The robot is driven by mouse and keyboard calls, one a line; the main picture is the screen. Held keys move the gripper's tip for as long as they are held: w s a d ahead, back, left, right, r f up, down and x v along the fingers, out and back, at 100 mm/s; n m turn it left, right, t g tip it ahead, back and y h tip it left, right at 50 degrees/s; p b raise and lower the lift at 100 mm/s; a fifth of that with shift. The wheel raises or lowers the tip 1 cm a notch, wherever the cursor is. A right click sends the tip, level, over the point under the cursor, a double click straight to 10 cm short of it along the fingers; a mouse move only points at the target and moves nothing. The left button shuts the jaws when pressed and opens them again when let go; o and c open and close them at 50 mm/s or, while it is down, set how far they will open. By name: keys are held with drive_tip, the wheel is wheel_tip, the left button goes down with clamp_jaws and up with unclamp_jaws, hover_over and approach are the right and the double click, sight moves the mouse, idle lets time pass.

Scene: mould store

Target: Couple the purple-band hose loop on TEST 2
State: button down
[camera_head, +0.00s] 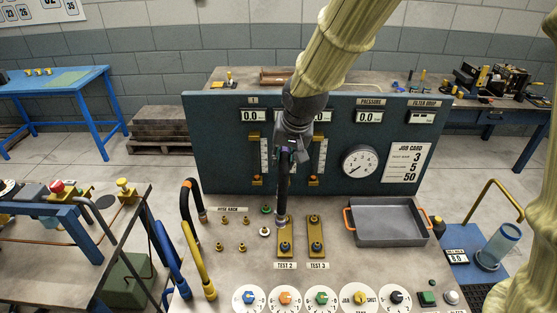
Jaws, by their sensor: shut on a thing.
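My gripper (290,150) is shut on a dark hose loop (283,185), with small purple patches showing by the fingers. The loop is seen nearly edge-on and hangs upright. Its grey lower end (281,220) is at the upper end of the brass TEST 2 plate (285,235), covering the fitting there. I cannot tell whether it is seated or just above. The lower TEST 2 fitting (285,247) shows bare, with a blue centre. The loop's other end is hard to make out. The TEST 2 label (285,266) is below the plate.
The similar TEST 3 plate (316,233) stands close on the right. Other hoses, one with an orange band (187,184) and one yellow (197,260), stand upright at left near the hose rack's pegs (232,235). A grey tray (388,235) lies right. The gauge panel (220,150) rises behind.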

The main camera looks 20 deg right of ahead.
drive_tip(key=shift+w+d, duration=0.2)
drive_tip(key=shift+d, duration=0.15)
drive_tip(key=shift+f+b, duration=0.3)
drive_tip(key=shift+f, duration=0.2)
wheel_tip(320, 180, down, 8)
drive_tip(key=b, duration=0.3)
drive_tip(key=shift+r, duration=0.2)
drive_tip(key=shift+s+d, duration=0.2)
drive_tip(key=shift+d, duration=0.25)
idle(0.4)
drive_tip(key=shift+f+b, duration=0.35)
drive_tip(key=shift+f, duration=1.1)
idle(2.8)
drive_tip(key=shift+f, duration=0.1)
idle(0.4)
